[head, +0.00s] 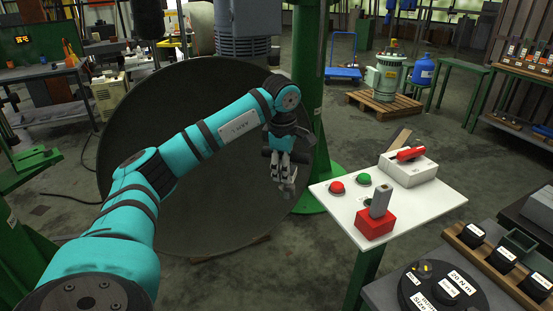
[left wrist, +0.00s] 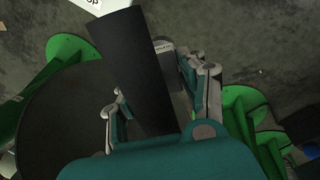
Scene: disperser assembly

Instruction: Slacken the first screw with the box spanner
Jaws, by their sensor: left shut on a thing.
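My left gripper (head: 286,180) hangs fingers-down from the turquoise arm, in front of the large dark round disc and left of the white control table. In the left wrist view, this piece lies partly behind a broad dark bar between the fingers (left wrist: 160,95). I cannot tell what the dark bar is. No screw can be made out in either view. My right gripper does not show.
The white table (head: 440,198) carries a red button (head: 337,187), a green button (head: 364,179), a red block (head: 375,222) with a grey handle and a box with a red lever (head: 410,154). A green column (head: 312,100) stands behind the gripper. Labelled black pieces fill a wooden rack (head: 480,262).

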